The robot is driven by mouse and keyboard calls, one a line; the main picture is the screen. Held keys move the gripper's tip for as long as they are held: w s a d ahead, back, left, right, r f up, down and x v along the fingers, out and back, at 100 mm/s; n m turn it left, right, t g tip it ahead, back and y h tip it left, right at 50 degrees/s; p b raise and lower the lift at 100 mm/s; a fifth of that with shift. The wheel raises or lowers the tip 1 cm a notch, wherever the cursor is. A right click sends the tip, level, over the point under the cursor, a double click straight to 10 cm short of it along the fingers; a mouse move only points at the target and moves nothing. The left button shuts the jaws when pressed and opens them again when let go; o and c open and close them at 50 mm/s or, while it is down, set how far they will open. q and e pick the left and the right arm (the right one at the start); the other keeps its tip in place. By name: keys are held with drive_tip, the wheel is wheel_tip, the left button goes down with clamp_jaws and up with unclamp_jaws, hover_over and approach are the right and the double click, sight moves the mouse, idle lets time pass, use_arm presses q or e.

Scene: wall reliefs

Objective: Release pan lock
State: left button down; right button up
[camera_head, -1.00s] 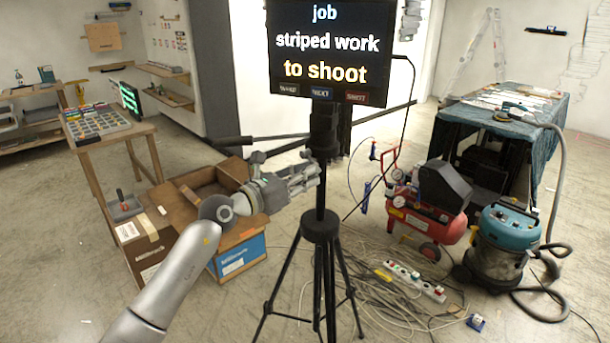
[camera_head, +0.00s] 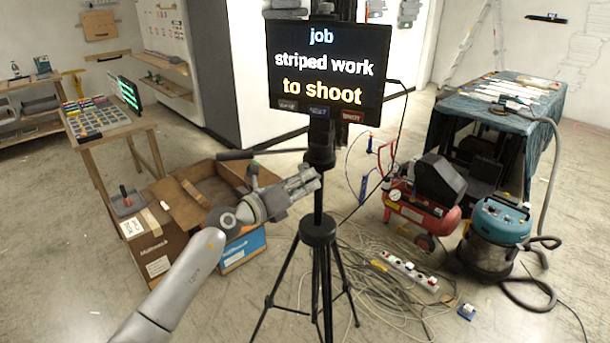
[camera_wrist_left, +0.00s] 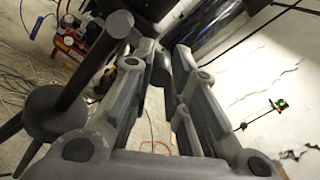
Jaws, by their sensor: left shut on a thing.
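A black tripod (camera_head: 318,232) stands in the middle of the head view and carries a screen (camera_head: 326,68) with text on it. My left gripper (camera_head: 314,180) reaches in from the left to the tripod column, just below its head (camera_head: 320,145). In the left wrist view the fingers (camera_wrist_left: 165,60) converge at the dark tripod head, with the column (camera_wrist_left: 82,70) to the left. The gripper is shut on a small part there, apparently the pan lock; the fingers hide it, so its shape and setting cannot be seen. My right gripper does not show.
A dark handle (camera_head: 250,154) sticks out left from the tripod head, above my gripper. An open cardboard box (camera_head: 190,200) stands behind my arm. A red compressor (camera_head: 425,212), a vacuum cleaner (camera_head: 495,235), cables and a power strip (camera_head: 408,275) lie right of the tripod.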

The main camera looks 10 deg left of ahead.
use_arm(q)
drive_tip(key=shift+r, duration=0.25)
drive_tip(key=c, duration=1.7)
unclamp_jaws()
drive_tip(key=shift+o, duration=0.2)
drive_tip(key=v, duration=1.2)
drive_tip(key=shift+f, duration=0.15)
drive_tip(key=shift+a, duration=0.1)
